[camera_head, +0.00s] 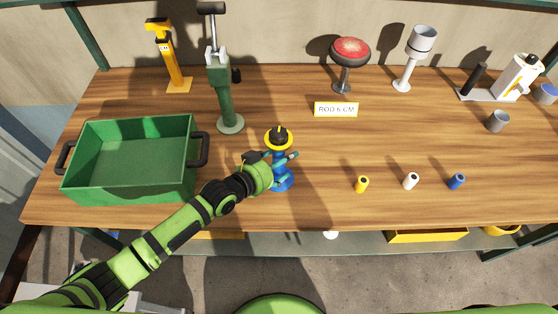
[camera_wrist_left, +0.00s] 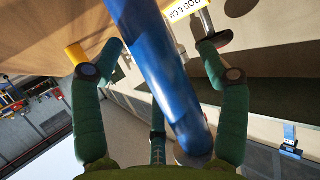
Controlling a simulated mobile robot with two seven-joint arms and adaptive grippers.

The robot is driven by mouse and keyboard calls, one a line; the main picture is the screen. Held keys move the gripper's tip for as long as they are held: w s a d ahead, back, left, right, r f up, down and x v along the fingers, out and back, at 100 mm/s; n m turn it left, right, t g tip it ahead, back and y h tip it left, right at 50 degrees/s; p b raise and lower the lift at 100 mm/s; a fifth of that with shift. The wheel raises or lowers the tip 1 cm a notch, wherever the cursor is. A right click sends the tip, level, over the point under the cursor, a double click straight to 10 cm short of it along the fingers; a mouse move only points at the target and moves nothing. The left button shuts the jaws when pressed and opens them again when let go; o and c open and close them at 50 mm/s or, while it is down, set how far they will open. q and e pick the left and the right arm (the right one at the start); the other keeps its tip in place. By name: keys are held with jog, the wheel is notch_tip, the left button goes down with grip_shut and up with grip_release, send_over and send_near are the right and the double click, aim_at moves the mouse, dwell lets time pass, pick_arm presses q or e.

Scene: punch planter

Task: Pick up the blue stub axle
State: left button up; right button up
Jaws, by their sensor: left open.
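A tall blue piece (camera_head: 283,182), which looks like the stub axle, stands upright on the wooden table near the front middle. A yellow ring and a black top (camera_head: 279,137) show at its upper end. My left gripper (camera_head: 278,160) is open at its middle, with fingers on either side. In the left wrist view the blue shaft (camera_wrist_left: 160,65) runs between the open fingers; whether they touch it I cannot tell. A small blue cylinder (camera_head: 457,181) also stands at the right front. My right gripper is not in view.
A green crate (camera_head: 127,124) stands left of the gripper, and a green press (camera_head: 226,100) behind it. A yellow cylinder (camera_head: 362,184) and a white cylinder (camera_head: 411,180) stand to the right. A "ROD 6 CM" sign (camera_head: 336,109) is behind. The table between is clear.

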aim_at(274, 145)
pick_arm(q)
jog(key=shift+s+a, duration=0.1)
grip_shut()
jog(key=shift+r, duration=0.4)
notch_tip(274, 145, up, 8)
jog(key=shift+r, duration=0.1)
jog(key=shift+f, duration=4)
jog(key=shift+f, duration=0.2)
jog(key=c, duration=0.7)
grip_release()
jog(key=shift+f, duration=0.2)
grip_shut()
